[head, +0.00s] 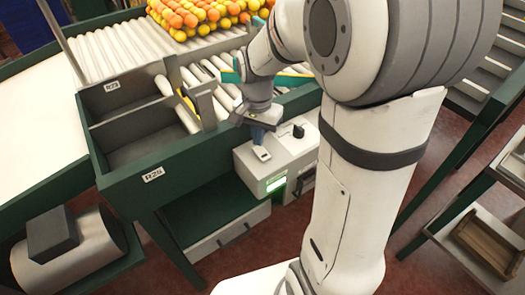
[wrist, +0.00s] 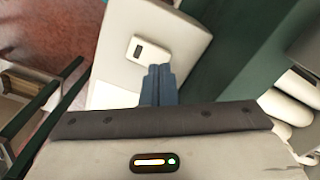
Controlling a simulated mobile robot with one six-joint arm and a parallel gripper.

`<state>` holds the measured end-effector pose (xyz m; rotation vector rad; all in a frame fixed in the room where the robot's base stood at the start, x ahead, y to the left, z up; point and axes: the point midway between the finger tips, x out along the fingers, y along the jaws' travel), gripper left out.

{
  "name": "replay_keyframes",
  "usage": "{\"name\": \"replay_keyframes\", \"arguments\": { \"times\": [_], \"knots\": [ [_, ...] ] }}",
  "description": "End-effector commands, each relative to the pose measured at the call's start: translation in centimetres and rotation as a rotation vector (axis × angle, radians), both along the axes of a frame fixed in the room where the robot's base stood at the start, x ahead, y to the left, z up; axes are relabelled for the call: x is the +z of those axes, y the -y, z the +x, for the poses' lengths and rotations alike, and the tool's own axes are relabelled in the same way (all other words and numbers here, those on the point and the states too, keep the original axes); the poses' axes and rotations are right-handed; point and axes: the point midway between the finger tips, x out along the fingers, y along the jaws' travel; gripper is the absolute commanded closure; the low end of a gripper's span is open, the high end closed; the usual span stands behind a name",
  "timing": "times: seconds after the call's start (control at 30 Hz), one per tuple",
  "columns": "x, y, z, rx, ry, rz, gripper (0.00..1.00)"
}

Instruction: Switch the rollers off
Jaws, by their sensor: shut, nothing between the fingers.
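The grey control box (head: 285,162) is fixed to the front of the green roller frame, with a lit green display (head: 276,184) on its front and a black knob (head: 298,131) on top. A pale switch (head: 262,153) with a small dark mark sits on its top; it also shows in the wrist view (wrist: 149,52). My gripper (head: 257,136) is shut and empty, pointing down just behind the switch. In the wrist view the blue fingertips (wrist: 159,72) overlap the switch's near edge; I cannot tell whether they touch. The knob is out of the wrist view.
Oranges (head: 200,14) lie massed on the rollers (head: 120,50) at the back. An empty grey bin (head: 125,115) is left of my gripper. A green-framed shelf with a wooden crate (head: 490,243) stands at the right. A white surface (head: 40,115) is at the left.

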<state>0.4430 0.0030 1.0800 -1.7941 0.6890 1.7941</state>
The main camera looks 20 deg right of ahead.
Motion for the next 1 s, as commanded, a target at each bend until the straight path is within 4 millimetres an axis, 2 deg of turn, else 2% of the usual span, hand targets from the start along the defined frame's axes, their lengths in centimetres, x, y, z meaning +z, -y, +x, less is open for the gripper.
{"name": "replay_keyframes", "arguments": {
  "times": [1.0],
  "knots": [
    [-0.74,0.04,0.0,-0.001,0.0,0.0,1.0]
  ]
}}
